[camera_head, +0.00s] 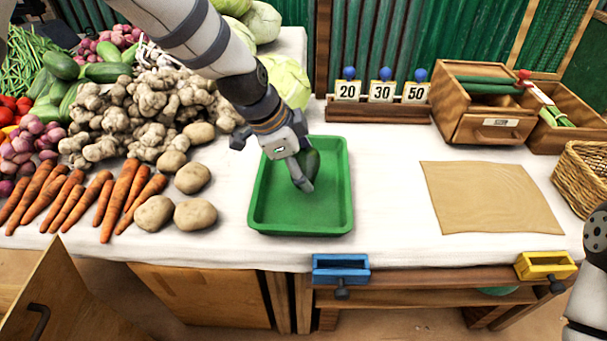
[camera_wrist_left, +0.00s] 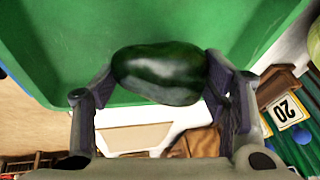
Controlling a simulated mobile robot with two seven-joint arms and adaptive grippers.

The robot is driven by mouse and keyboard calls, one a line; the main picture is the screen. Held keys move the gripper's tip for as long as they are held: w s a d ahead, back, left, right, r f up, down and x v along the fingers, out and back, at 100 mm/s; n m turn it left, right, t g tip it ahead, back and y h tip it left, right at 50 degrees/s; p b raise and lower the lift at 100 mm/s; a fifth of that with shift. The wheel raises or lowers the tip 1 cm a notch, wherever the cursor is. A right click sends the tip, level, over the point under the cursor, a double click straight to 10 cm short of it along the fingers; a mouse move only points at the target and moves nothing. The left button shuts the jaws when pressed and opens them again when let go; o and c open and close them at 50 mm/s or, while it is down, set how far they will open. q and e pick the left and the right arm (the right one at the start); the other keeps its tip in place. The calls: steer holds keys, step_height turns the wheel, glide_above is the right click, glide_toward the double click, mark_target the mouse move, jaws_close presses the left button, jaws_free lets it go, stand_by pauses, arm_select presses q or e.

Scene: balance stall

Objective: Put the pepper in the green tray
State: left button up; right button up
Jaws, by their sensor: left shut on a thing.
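The green tray (camera_head: 262,215) stands on the white-covered table in the middle of the head view, and its green surface (camera_wrist_left: 50,50) fills the upper part of the left wrist view. My left gripper (camera_head: 303,172) is over the tray. It is shut on a dark green pepper (camera_wrist_left: 160,75), which lies between its two fingers in the left wrist view. In the head view the pepper (camera_head: 313,162) shows partly behind the gripper. I cannot tell whether the pepper touches the tray floor. My right gripper is not in view; part of my right arm shows at the right edge.
Carrots (camera_head: 125,190), potatoes (camera_head: 195,214) and ginger (camera_head: 130,105) lie left of the tray. Number cards (camera_head: 381,91) stand behind it on the right. A brown sheet (camera_head: 490,197) lies to the right, with clear cloth between. A wooden box (camera_head: 480,105) and a wicker basket (camera_head: 583,180) stand farther right.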

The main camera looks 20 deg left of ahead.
arm_select(q)
steer(key=shift+f, duration=1.55)
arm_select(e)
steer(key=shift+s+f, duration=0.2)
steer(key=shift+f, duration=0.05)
arm_select(q)
steer(key=shift+f, duration=0.1)
steer(key=shift+f, duration=0.15)
steer(key=o, duration=1.1)
steer(key=p+v, duration=0.2)
steer(key=v, duration=1)
steer(key=shift+r, duration=0.25)
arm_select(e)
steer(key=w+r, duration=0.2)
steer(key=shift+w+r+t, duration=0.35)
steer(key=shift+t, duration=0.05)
